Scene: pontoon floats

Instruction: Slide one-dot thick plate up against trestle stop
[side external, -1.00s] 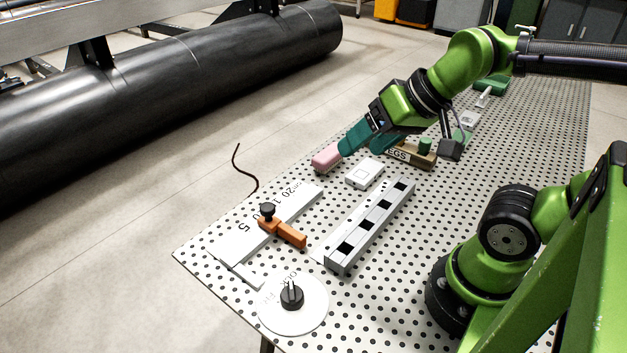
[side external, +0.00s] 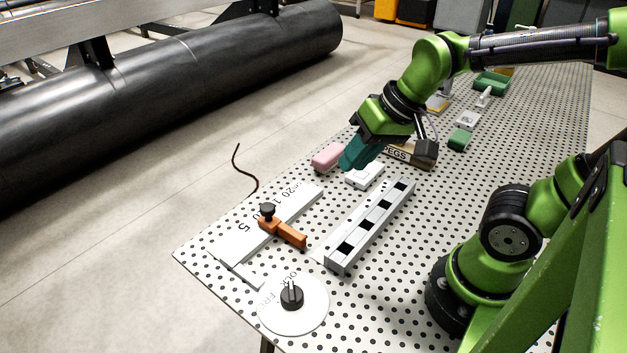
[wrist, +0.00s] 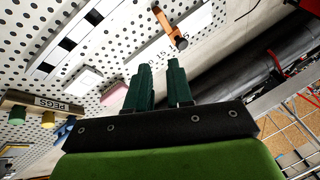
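A flat white plate (side external: 363,174) with a square mark on top lies on the perforated table; I cannot make out a dot. In the wrist view the plate (wrist: 88,78) lies to the left of the fingers. My gripper (side external: 356,158), with teal fingers, is just above and behind the plate in the side view and covers part of its far edge. The wrist view shows a gap between the fingers (wrist: 159,88) with nothing held. No part is clearly recognisable as a trestle stop; an orange stop with a black knob (side external: 277,226) sits across the white ruler (side external: 240,237).
A pink block (side external: 327,157) lies left of the plate. A grey rail with black squares (side external: 371,226) stands in front. A PEGS rack (side external: 424,156) is behind on the right. A white dial (side external: 293,315) lies near the front corner. A dark pipe (side external: 160,75) is beyond the table.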

